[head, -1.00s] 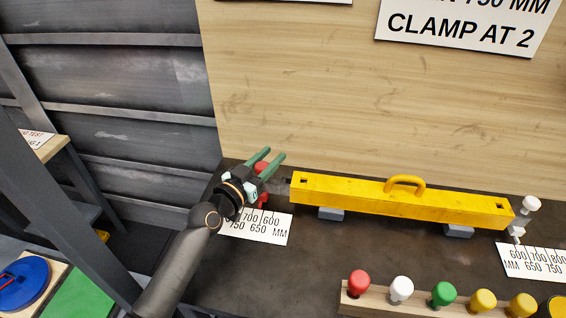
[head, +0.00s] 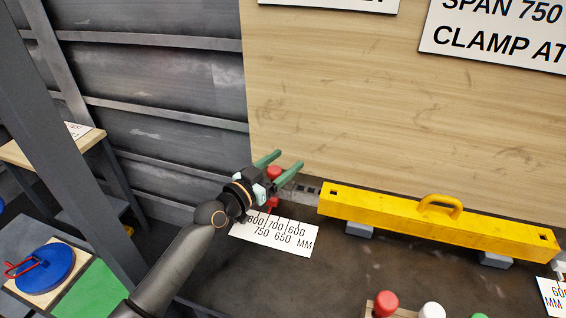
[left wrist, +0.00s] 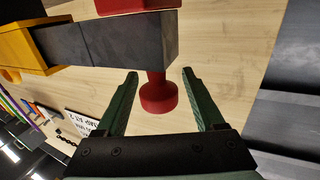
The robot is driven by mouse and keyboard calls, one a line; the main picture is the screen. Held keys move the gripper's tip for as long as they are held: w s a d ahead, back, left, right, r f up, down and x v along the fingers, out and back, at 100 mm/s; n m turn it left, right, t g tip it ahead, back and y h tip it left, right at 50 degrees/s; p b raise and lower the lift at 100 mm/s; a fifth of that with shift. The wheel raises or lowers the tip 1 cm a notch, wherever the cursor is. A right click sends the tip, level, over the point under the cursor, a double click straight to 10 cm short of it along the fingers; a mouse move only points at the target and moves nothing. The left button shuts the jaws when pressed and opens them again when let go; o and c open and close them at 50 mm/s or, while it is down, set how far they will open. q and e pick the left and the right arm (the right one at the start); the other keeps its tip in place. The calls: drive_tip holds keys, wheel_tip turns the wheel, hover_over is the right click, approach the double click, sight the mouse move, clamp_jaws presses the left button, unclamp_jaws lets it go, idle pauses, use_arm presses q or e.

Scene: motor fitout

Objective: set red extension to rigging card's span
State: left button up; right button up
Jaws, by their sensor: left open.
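The yellow spreader beam (head: 430,215) lies on blocks on the dark bench, with a grey extension bar (head: 303,191) coming out of its left end. The red knob (head: 274,172) of the red extension shows beside my left gripper (head: 291,162). In the left wrist view the red knob (left wrist: 157,95) lies between the two green fingers of the left gripper (left wrist: 158,75), which are open and apart from it. The scale card (head: 276,234) reads 800 to 600 MM below the extension. The rigging card (head: 500,30) reads "SPAN 750" and "CLAMP AT", cut off at the right. My right gripper is out of view.
A rack of coloured knobs (head: 386,303) stands at the front of the bench. Another scale card (head: 553,296) lies at the right edge. A blue disc (head: 47,268) and a green mat (head: 87,292) are at lower left. The wooden back panel (head: 340,100) stands behind the bench.

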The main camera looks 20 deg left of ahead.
use_arm(q)
drive_tip(key=v, duration=1.2)
drive_tip(key=shift+s+b, duration=0.3)
drive_tip(key=shift+b, duration=0.1)
drive_tip(key=shift+a+f, duration=0.1)
